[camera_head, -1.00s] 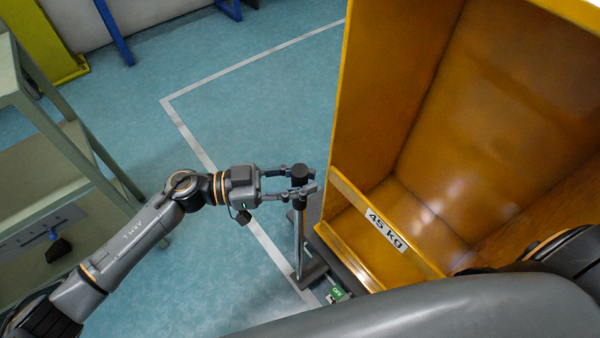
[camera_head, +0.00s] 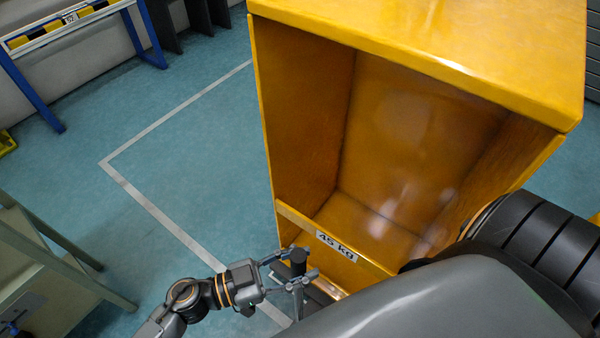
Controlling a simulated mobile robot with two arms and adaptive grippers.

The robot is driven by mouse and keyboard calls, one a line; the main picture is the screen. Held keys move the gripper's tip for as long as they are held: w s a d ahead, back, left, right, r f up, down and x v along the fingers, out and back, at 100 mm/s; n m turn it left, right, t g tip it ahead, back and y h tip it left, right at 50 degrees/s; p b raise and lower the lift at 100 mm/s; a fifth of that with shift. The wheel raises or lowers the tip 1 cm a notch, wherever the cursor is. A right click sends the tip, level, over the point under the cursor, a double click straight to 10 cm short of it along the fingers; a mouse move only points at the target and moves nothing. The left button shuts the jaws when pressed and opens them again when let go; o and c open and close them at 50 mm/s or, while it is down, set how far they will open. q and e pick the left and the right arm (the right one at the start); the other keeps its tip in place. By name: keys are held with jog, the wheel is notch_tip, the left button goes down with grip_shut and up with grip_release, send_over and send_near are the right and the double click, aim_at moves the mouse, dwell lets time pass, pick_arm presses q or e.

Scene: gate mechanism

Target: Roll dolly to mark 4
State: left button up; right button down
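The dolly carries a tall open yellow box (camera_head: 420,45) with a front bar labelled "45 kg" (camera_head: 336,246). A thin upright handle post with a black knob (camera_head: 298,260) stands at the box's near left corner. My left gripper (camera_head: 301,264) reaches in from the lower left, with one finger on each side of the post at the knob; it looks closed on it. The dolly's base is mostly hidden by the box and my body. No number 4 mark is readable. My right gripper is out of view.
A white floor line (camera_head: 155,211) makes a corner left of the dolly. A grey-green shelf (camera_head: 80,270) stands at the lower left. A blue-legged frame (camera_head: 30,92) stands at the back left. Blue floor between them is clear.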

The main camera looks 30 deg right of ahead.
pick_arm(q)
jog(key=shift+o, duration=0.4)
jog(key=shift+a, duration=0.15)
jog(key=shift+r, duration=0.1)
jog(key=shift+w, duration=0.1)
jog(key=v, duration=1.2)
